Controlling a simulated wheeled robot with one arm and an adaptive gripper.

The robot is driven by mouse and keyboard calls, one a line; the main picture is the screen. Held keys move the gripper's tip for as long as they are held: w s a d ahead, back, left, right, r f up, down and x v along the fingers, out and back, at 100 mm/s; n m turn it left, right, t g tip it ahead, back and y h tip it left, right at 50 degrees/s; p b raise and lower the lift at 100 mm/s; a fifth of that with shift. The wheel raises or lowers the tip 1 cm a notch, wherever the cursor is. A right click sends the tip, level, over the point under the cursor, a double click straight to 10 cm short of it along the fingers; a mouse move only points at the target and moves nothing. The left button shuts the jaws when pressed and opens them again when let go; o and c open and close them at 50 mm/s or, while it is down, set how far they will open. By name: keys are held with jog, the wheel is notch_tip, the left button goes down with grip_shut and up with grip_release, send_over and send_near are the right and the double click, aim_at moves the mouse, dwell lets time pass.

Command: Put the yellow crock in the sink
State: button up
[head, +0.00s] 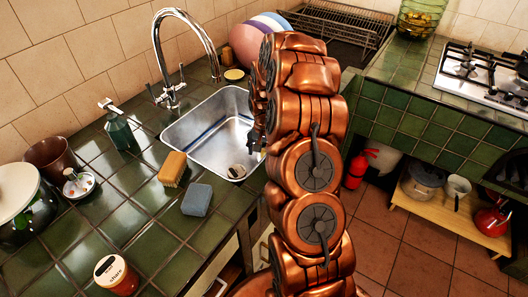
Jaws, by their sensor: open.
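The metal sink (205,137) is set in the green tiled counter. A small round pot (237,172) with a pale, dark-marked top lies in the basin near its front right corner; its body colour is hard to make out. A small round yellowish pot (234,75) stands on the counter behind the sink. I cannot tell for sure which of these is the yellow crock. My gripper (257,138) is open over the right side of the sink, above and apart from the pot in the basin. My copper arm hides the counter to the right.
A red pot with a pale top (117,275) stands at the front left. Plates (248,43) and a rack (330,28) stand at the back.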

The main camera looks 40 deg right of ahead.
jog(key=shift+r, duration=0.1)
notch_tip(320, 180, up, 11)
jog(key=shift+f+b, duration=0.1)
jog(key=shift+b, duration=0.7)
jog(key=shift+r, duration=0.6)
jog(key=shift+a+r, duration=0.15)
jog(key=s+a+r+n, duration=0.1)
jog(key=s+a+r, duration=0.1)
jog(key=s+a, duration=0.2)
jog(key=s+a+r+n, duration=0.2)
jog(key=s+a+r, duration=0.1)
jog(key=s+a, duration=0.2)
jog(key=s+a+r+n, duration=0.2)
jog(key=s+a, duration=0.2)
jog(key=a, duration=0.4)
jog(key=shift+s+a+r+g, duration=0.2)
jog(key=shift+a+r+g, duration=0.1)
jog(key=shift+g, duration=0.1)
jog(key=s+a+n, duration=0.2)
jog(key=s+a, duration=0.1)
jog(key=s, duration=0.7)
jog(key=s+a+n+g, duration=0.1)
jog(key=s+a, duration=0.3)
jog(key=s, duration=0.5)
jog(key=shift+s+a+f+n, duration=0.15)
jog(key=shift+s+f+n, duration=0.2)
jog(key=shift+n, duration=0.45)
jog(key=shift+r, duration=0.1)
